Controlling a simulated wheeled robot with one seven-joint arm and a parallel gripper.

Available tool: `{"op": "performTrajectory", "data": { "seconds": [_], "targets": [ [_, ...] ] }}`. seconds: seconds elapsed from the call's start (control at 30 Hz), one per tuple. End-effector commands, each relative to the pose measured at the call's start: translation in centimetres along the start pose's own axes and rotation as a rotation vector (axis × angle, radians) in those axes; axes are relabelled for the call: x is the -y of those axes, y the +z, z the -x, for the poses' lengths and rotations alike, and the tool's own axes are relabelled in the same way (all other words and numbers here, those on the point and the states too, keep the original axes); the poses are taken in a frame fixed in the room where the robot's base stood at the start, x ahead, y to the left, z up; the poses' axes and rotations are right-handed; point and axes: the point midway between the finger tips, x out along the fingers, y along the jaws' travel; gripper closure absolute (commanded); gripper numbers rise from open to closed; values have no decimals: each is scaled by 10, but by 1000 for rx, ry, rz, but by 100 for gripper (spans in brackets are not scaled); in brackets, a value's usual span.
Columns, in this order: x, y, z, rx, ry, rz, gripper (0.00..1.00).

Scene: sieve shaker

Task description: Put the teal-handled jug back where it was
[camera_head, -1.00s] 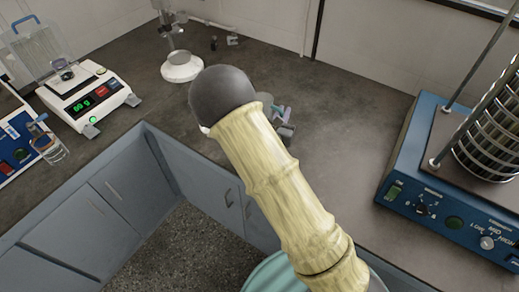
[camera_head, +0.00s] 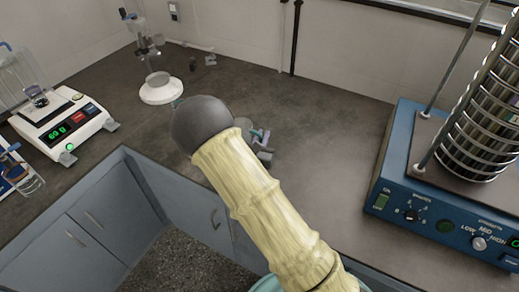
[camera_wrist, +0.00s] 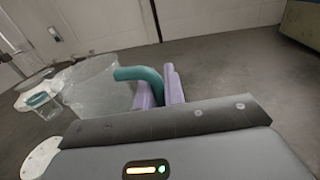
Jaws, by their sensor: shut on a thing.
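The clear jug (camera_wrist: 92,82) shows in the wrist view, at the left of my gripper, with its curved teal handle (camera_wrist: 138,74) toward the jaws. My gripper (camera_wrist: 160,88) is shut on the handle with its lavender fingers. In the head view my gripper (camera_head: 262,142) shows only partly behind my forearm, over the worktop. The jug is mostly hidden by my arm there. I cannot tell whether the jug's base touches the worktop.
A white round-based stand (camera_head: 160,90) is at the back left. A balance (camera_head: 65,125) with a lit display and a glass beaker (camera_head: 24,180) are at the far left. A blue sieve shaker (camera_head: 440,200) stands at the right. The dark worktop (camera_head: 330,130) between is clear.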

Motion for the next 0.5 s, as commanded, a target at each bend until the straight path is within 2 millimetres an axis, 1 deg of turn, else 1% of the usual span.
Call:
{"op": "performTrajectory", "data": {
  "seconds": [0.1,0.37,0.5],
  "targets": [
    [0,-7,0,2,0,0,100],
    [0,-7,0,2,0,-1,100],
    [0,-17,0,0,0,1,100]
  ]
}}
